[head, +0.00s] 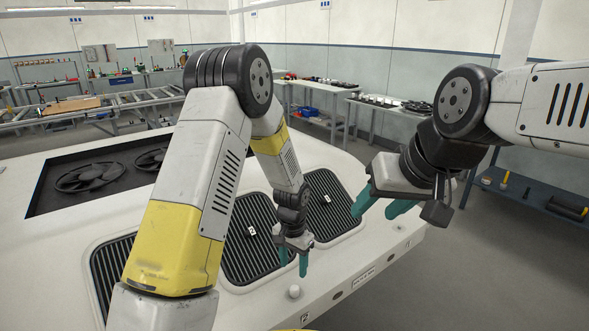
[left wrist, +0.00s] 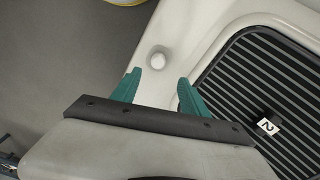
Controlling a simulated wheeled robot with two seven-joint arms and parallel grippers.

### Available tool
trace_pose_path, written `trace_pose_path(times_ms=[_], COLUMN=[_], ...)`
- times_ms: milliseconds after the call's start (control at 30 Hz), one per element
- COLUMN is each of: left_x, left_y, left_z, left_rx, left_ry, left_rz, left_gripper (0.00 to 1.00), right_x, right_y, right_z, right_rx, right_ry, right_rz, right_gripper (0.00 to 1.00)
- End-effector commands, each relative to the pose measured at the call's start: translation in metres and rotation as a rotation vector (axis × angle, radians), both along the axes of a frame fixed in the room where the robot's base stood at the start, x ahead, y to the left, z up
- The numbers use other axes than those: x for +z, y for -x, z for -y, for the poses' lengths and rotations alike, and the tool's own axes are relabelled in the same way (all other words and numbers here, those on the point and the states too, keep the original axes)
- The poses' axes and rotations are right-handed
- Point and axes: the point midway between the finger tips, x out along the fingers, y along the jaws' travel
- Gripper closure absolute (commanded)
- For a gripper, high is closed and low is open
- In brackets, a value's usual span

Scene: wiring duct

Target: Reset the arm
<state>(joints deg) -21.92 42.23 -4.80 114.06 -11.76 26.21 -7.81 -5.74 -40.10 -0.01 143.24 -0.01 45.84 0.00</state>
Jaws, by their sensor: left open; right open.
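My left arm comes in from the left in the head view, yellow and white. Its gripper (head: 293,264) hangs over the front edge of the white machine top, near a small round white knob (head: 294,292). In the left wrist view the teal fingers (left wrist: 157,88) stand apart with nothing between them, and the knob (left wrist: 158,60) shows beyond them. Neither gripper holds anything.
The white machine top (head: 75,234) has several black slatted grilles, one being the middle grille (head: 247,262), with small tags. A dark recess with fans (head: 92,177) lies behind. A bench (head: 326,97) and a blue shelf (head: 530,196) stand farther off. Grey floor lies right of the machine.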

Motion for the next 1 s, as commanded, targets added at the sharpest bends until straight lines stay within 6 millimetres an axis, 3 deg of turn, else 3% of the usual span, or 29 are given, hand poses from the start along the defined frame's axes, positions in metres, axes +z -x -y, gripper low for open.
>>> trace_pose_path(times_ms=[100, 267, 500, 800, 1000], left_x=[0.051, 0.13, 0.228, 0.308, 0.33], left_y=[-0.004, 0.008, 0.05, 0.132, 0.179], left_z=[-0.014, -0.04, -0.081, -0.122, -0.135], left_rx=[0.061, 0.163, 0.307, 0.465, 0.538], left_ry=[0.034, 0.09, 0.174, 0.275, 0.324], left_rz=[0.047, 0.115, 0.217, 0.352, 0.423], left_gripper=[0.48, 0.48, 0.48, 0.48, 0.48], right_x=[0.0, 0.0, 0.0, 0.0, 0.0], right_y=[0.0, 0.0, 0.0, 0.0, 0.0], right_z=[0.0, 0.0, 0.0, 0.0, 0.0], right_rx=[0.0, 0.0, 0.0, 0.0, 0.0], right_ry=[0.0, 0.0, 0.0, 0.0, 0.0], right_rz=[0.0, 0.0, 0.0, 0.0, 0.0], right_gripper=[0.52, 0.52, 0.52, 0.52, 0.52])
